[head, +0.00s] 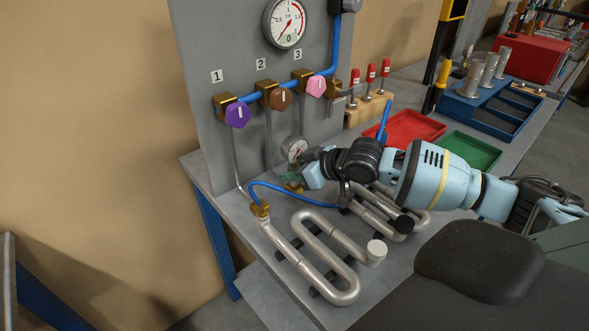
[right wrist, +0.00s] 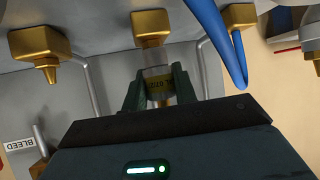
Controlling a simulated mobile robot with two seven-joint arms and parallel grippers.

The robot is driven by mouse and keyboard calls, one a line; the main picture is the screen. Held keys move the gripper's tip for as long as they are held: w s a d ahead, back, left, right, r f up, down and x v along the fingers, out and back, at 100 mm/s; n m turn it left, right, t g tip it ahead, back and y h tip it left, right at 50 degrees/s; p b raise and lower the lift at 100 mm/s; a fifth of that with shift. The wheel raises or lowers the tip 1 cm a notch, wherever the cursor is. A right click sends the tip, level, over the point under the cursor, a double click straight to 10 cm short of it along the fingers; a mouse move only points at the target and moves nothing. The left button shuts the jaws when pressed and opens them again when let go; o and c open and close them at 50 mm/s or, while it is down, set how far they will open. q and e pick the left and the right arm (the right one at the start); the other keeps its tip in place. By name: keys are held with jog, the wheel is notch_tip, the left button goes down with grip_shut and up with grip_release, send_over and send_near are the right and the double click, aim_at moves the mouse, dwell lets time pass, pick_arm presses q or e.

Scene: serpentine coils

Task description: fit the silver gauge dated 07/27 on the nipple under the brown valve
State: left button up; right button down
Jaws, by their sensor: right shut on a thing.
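The silver gauge (head: 294,149), with a white dial, is upright in front of the panel, below the valve row. My right gripper (head: 291,170) is shut on its lower part. The brown valve (head: 280,99), marked 2, is up and left of the gauge in the head view, with a visible gap. My left gripper is out of view.
A purple valve (head: 237,115) and a pink valve (head: 316,86) flank the brown one. Silver coils (head: 325,265) and a blue hose (head: 290,190) lie close below my gripper. A red tray (head: 412,127) and a green tray (head: 468,150) are to the right.

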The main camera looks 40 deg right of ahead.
jog(key=c, duration=1)
grip_release()
jog(key=shift+c, duration=0.2)
jog(key=v, duration=0.8)
jog(key=shift+p, duration=0.3)
